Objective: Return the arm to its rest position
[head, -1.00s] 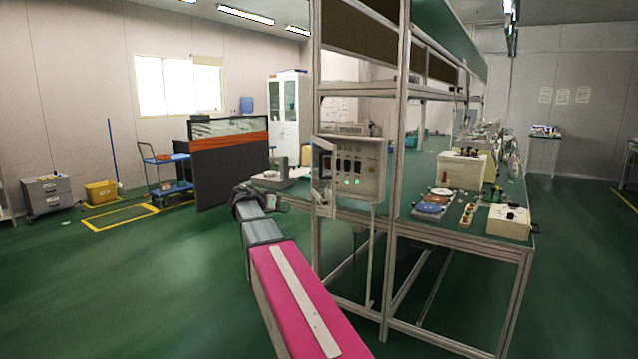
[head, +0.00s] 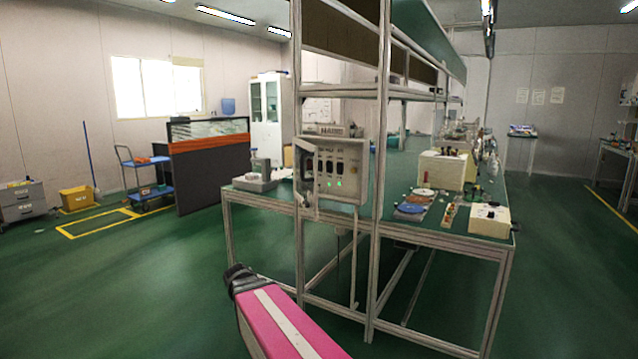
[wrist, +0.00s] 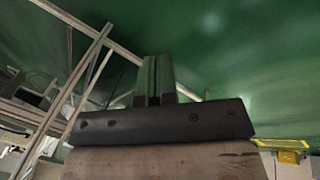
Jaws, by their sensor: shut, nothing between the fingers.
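My gripper (wrist: 153,80) shows in the wrist view with its two fingers together and nothing between them. Green floor fills most of the view around the fingertips, and they touch nothing there. In the head view my pink arm link with its dark joint (head: 240,281) stands low in front of the bench. The gripper itself cannot be made out in the head view.
A metal-framed workbench (head: 445,228) stands close ahead, with a control box (head: 331,171) on its near post. A blue cart (head: 150,190) and yellow bin (head: 77,198) are at the left. The green floor (head: 130,290) at the front left is clear.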

